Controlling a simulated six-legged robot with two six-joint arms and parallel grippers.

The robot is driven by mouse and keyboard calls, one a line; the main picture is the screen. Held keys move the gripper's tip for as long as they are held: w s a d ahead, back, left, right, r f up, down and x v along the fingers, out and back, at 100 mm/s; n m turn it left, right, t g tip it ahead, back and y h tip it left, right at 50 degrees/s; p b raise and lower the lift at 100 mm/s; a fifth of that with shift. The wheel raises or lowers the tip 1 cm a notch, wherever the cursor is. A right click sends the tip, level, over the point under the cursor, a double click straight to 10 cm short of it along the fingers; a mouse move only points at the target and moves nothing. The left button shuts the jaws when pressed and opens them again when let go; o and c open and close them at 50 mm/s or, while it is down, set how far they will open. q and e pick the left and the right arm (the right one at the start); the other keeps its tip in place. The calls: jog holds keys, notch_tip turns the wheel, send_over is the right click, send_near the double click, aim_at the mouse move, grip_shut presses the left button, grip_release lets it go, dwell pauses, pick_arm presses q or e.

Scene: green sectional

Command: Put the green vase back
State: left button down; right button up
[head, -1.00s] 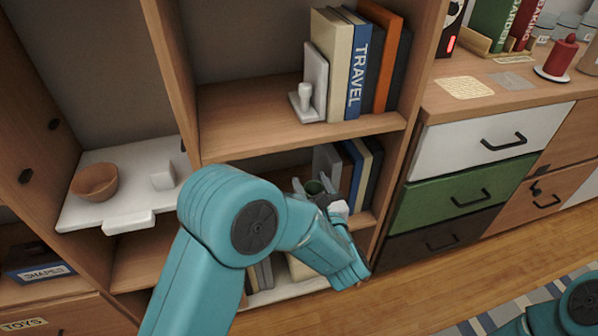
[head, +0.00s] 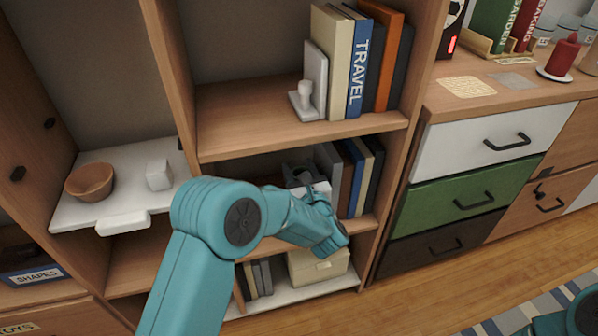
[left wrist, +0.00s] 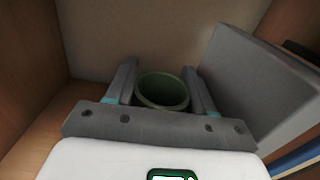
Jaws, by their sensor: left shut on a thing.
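The green vase (left wrist: 162,92) shows in the left wrist view as a round, open rim between the two grey fingers of my left gripper (left wrist: 163,88). The gripper is shut on it. In the head view my left gripper (head: 302,174) reaches into the middle compartment of the bookcase, left of the books. The vase cannot be made out there. The vase's lower part is hidden, so I cannot tell whether it touches the shelf board (head: 362,226). My right gripper is out of view.
A grey bookend (left wrist: 262,85) and several books (head: 362,178) stand close to the right of the gripper. A shelf board (head: 245,120) lies above. Below is a box (head: 320,268). A bowl (head: 90,181) sits on the left shelf.

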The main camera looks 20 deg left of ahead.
pick_arm(q)
jog(key=shift+r, duration=0.1)
jog(key=shift+b, duration=0.3)
jog(key=shift+c, duration=2.1)
grip_release()
jog(key=shift+f, duration=0.2)
jog(key=shift+r, duration=0.1)
jog(key=shift+d+r+p, duration=0.1)
jog(key=shift+r+p, duration=0.05)
jog(key=shift+p, duration=0.3)
jog(key=p+v, duration=0.1)
jog(key=v, duration=1.1)
